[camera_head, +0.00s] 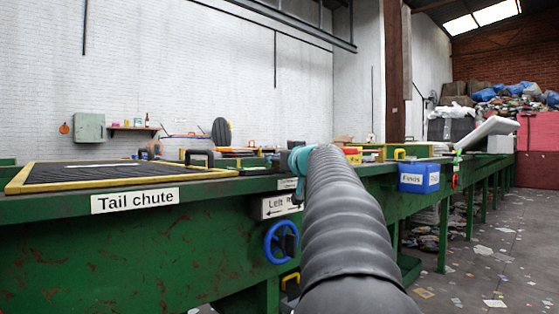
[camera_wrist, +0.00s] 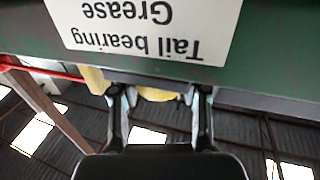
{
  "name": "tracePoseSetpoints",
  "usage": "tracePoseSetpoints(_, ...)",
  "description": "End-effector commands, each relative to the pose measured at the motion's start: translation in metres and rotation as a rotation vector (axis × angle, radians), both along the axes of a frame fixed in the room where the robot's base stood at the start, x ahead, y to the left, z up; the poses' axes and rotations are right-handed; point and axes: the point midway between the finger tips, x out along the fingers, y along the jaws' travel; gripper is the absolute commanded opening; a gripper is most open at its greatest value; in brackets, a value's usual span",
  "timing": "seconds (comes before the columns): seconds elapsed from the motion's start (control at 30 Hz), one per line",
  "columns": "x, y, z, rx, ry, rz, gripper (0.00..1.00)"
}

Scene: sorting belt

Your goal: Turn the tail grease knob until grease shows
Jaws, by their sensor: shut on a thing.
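In the wrist view, a yellow knob (camera_wrist: 157,95) sits just below the edge of a green panel, under an upside-down white label reading "Tail bearing Grease" (camera_wrist: 145,25). My gripper (camera_wrist: 158,92) has one finger on each side of the knob and is shut on it. Only part of the knob shows between the fingers; the rest is hidden by the gripper and the panel edge. In the head view, my dark ribbed arm hides the gripper and the knob.
The green belt frame carries the "Tail chute" sign (camera_head: 135,200), a blue handwheel (camera_head: 280,243) and a yellow handle (camera_head: 290,280) close left of my arm. A blue bin (camera_head: 418,177) hangs at right. The littered floor at right is otherwise open.

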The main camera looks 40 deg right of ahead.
Motion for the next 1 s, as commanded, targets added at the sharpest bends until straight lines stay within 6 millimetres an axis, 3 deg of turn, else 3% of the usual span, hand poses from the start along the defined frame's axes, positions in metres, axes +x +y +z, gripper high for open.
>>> tracePoseSetpoints(0.23, 0.0, 0.0, 0.001, 0.0, -0.002, 0.0, 0.1)
tracePoseSetpoints(0.27, 0.0, 0.0, 0.001, 0.0, -0.002, 0.0, 0.53)
tracePoseSetpoints(0.33, 0.0, 0.0, 0.001, 0.0, -0.002, 0.0, 0.7)
tracePoseSetpoints(0.73, -0.004, 0.0, 0.001, -0.001, -0.001, -0.001, 0.71)
tracePoseSetpoints(1.0, -0.044, 0.009, 0.002, -0.002, -0.001, -0.004, 0.71)
